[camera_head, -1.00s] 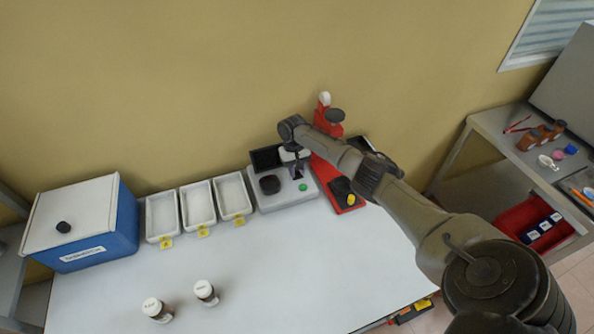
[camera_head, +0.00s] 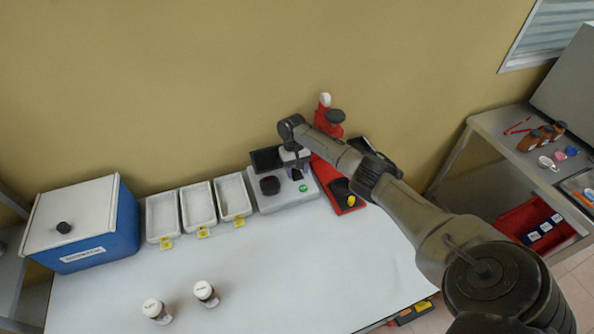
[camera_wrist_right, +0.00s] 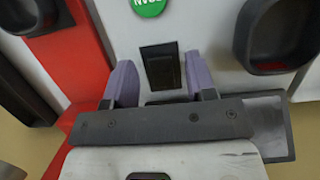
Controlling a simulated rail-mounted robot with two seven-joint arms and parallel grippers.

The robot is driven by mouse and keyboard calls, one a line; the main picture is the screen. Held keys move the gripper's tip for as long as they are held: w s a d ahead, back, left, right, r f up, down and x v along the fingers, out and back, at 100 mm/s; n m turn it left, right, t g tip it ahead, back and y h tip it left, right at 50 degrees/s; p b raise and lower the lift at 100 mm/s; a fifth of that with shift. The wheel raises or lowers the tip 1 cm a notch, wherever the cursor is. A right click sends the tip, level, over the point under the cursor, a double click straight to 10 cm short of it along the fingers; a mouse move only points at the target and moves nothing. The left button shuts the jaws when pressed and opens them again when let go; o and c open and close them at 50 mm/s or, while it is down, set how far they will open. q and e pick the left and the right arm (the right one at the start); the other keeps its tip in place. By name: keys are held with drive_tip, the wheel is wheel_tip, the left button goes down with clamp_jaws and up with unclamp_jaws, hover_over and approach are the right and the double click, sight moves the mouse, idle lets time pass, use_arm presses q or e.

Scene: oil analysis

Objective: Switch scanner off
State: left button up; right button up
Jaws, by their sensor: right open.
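The scanner (camera_head: 268,204) is a light grey device with a black screen (camera_head: 266,159), a dark round cup (camera_head: 270,185) and a green round mark (camera_head: 303,188). It stands at the back of the white table. My right gripper (camera_head: 296,172) is over its right part, pointing down. In the right wrist view my right gripper (camera_wrist_right: 161,78) is open, with a purple finger on each side of a black rectangular patch (camera_wrist_right: 160,62) on the scanner's face. Whether the fingers touch the scanner I cannot tell. My left gripper is not in view.
A red device (camera_head: 326,172) stands close to the scanner's right side. Three white trays (camera_head: 198,225) with yellow tags and a blue box (camera_head: 110,236) are to the left. Two small bottles (camera_head: 206,293) stand near the front. The table's middle is clear.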

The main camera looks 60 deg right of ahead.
sight(294, 169)
drive_tip(key=v, duration=1.3)
drive_tip(key=shift+r, duration=0.2)
drive_tip(key=shift+d, duration=0.1)
